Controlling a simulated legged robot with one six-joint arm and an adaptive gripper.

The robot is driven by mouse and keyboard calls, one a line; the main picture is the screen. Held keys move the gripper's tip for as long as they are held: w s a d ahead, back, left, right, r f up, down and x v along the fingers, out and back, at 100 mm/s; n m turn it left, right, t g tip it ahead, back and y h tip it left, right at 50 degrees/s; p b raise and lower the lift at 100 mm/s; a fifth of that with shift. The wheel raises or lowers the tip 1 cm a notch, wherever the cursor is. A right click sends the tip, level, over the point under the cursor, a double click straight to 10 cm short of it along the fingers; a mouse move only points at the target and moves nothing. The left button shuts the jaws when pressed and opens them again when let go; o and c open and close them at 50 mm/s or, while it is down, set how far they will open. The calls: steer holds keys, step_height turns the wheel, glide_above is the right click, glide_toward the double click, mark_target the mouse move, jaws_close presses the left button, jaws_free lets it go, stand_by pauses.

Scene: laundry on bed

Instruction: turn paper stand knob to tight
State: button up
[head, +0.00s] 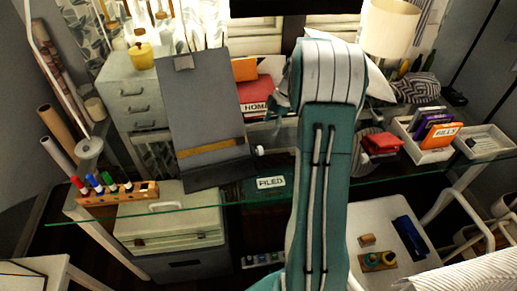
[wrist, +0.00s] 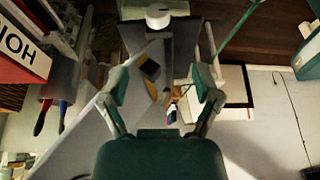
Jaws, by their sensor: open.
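The paper stand (head: 208,115) is a dark grey upright board with a clip at its top and a wooden strip low down. It stands tilted back on the glass desk. Its small white knob (head: 260,151) sticks out at the lower right side. In the wrist view a white round knob (wrist: 158,14) shows at the top centre, beyond the fingertips and apart from them. My gripper (wrist: 160,78) is open, with nothing between its fingers. In the head view my gripper (head: 277,104) is mostly hidden behind my arm, right of the board.
The glass desk (head: 230,197) holds a marker rack (head: 118,193) at left and a FILED label (head: 271,182). Red and orange folders (head: 254,90) stand behind the stand. White trays (head: 425,150), red books (head: 380,144) and a lamp (head: 389,27) are at right.

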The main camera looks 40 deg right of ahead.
mark_target(261, 147)
steer(key=x, duration=0.7)
steer(key=d+x, duration=0.1)
steer(key=x, duration=0.2)
steer(key=shift+a+f, duration=0.1)
steer(key=shift+f, duration=0.2)
steer(key=shift+w+f, duration=0.1)
steer(key=shift+f, duration=0.3)
steer(key=shift+c, duration=0.9)
jaws_close()
